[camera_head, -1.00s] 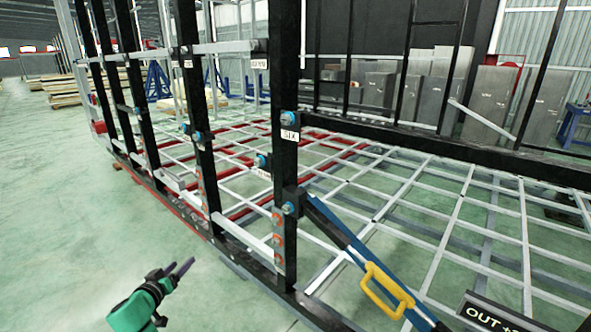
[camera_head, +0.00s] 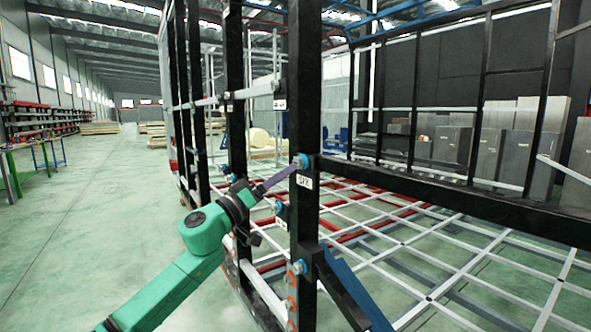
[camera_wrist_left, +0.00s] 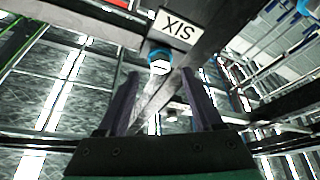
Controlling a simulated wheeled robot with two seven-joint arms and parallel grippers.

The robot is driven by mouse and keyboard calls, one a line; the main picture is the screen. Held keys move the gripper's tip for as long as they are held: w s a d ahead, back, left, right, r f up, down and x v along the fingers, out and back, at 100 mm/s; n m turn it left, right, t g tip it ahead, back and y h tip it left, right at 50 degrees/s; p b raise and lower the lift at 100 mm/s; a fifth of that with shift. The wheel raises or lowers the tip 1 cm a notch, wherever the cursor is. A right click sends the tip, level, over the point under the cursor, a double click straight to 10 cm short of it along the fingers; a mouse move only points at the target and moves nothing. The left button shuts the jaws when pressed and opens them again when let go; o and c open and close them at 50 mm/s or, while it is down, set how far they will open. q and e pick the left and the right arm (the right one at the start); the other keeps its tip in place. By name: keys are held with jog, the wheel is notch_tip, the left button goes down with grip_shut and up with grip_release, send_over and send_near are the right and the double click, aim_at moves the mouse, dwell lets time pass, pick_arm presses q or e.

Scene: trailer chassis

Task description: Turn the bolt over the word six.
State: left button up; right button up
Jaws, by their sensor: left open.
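The bolt over the word six (camera_head: 301,161) has a blue collar and sits on the upper part of the black post. The white label SIX (camera_head: 304,181) is just below it. My left gripper (camera_head: 292,169) comes in from the left with its fingertips close to this bolt. In the left wrist view, the bolt (camera_wrist_left: 159,64) has a pale hex head and shows ahead between the tips of the open fingers (camera_wrist_left: 160,74). The label (camera_wrist_left: 177,28) appears upside down there. I cannot tell whether the fingers touch the bolt. My right gripper is not in view.
Other blue-collared bolts sit lower, one behind my gripper (camera_head: 279,209) and one (camera_head: 299,267) on the same post. A blue diagonal bar (camera_head: 355,290) leans from the post.

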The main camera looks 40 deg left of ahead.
aim_at(296, 164)
pick_arm(q)
jog(key=p+x, duration=0.1)
jog(key=x, duration=0.1)
jog(key=p+x, duration=0.1)
jog(key=x, duration=0.1)
jog(key=shift+w+a+r, duration=0.15)
jog(key=shift+w+r, duration=0.05)
jog(key=shift+r, duration=0.15)
jog(key=shift+w, duration=0.3)
grip_shut()
